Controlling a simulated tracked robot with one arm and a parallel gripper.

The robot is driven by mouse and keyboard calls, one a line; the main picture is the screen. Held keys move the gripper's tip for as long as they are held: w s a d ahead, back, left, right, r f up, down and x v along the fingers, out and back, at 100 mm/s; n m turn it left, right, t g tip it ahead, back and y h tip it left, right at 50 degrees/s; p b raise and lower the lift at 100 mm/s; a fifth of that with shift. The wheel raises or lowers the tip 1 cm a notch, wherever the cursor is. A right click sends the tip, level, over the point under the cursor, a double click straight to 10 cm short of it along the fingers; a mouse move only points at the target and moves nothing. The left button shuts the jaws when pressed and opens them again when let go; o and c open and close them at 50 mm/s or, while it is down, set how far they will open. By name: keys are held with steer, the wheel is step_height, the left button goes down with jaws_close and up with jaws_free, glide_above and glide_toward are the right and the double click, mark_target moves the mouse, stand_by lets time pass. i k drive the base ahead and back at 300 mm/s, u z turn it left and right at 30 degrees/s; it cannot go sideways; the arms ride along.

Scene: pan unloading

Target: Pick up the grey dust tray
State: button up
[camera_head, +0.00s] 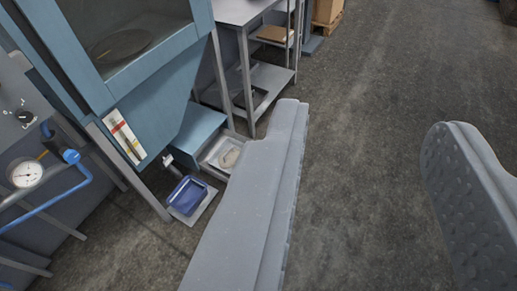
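A light grey tray (211,154) with a beige thing in it is on the floor below the blue cabinet, left of centre. It looks like the grey dust tray, though I cannot be sure. My left finger covers part of its right side. My gripper (370,125) is open and empty, with its two grey fingers wide apart above the floor. The tray lies to the left of both fingers, farther off and lower, not between them.
A blue bin (187,195) sits on a flat grey plate (205,211) beside the tray. The blue cabinet (150,75) and a grey metal table (240,14) stand behind. A gauge (26,173) with blue pipes is at left. The floor (385,70) at centre and right is clear.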

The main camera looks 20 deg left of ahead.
mark_target(229, 155)
steer(key=z, duration=0.35)
steer(key=i, duration=1.3)
steer(key=u, duration=0.65)
steer(key=i, duration=0.7)
steer(key=u, duration=0.5)
steer(key=k, duration=0.9)
steer(key=u, duration=0.2)
steer(key=i, duration=0.9)
steer(key=z, duration=0.1)
